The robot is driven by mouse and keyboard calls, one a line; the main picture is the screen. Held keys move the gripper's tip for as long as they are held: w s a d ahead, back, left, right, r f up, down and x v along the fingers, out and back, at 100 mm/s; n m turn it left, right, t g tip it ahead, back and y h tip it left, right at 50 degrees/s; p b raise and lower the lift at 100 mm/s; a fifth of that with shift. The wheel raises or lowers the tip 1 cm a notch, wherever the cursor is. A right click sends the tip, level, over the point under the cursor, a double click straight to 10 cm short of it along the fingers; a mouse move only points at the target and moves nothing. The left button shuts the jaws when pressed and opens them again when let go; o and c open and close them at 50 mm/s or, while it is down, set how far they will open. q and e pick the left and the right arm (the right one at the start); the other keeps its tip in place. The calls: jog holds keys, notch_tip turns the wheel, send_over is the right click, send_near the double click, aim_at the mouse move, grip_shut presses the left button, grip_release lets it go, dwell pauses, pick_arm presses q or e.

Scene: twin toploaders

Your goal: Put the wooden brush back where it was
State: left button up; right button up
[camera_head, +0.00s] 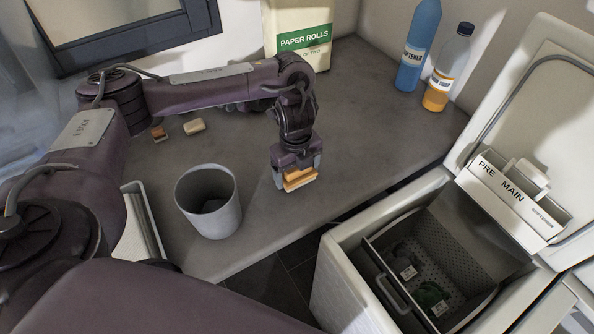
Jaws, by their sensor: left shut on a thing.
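My left gripper (297,174) points down over the grey counter, near its front edge and to the right of the grey bin. It is shut on a small orange-brown wooden block, which looks like the wooden brush (300,182). The fingers hide part of it, and I cannot tell whether its underside touches the counter. My right gripper is not in view.
A grey bin (222,215) stands left of the gripper, beside a white tray (138,215). A cream bar (194,126) and small brown block (158,134) lie behind. A paper rolls pack (300,40), blue bottle (417,50), orange bottle (440,85) and open washer (345,280) surround clear counter.

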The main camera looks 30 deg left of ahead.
pick_arm(q)
jog(key=shift+f, duration=0.1)
jog(key=o, duration=0.8)
jog(key=shift+o, duration=0.4)
notch_tip(320, 180, up, 11)
jog(key=p, duration=0.2)
jog(key=shift+s+p, duration=0.1)
jog(key=shift+p, duration=0.25)
jog(key=shift+r, duration=0.65)
jog(key=shift+s+f, duration=0.1)
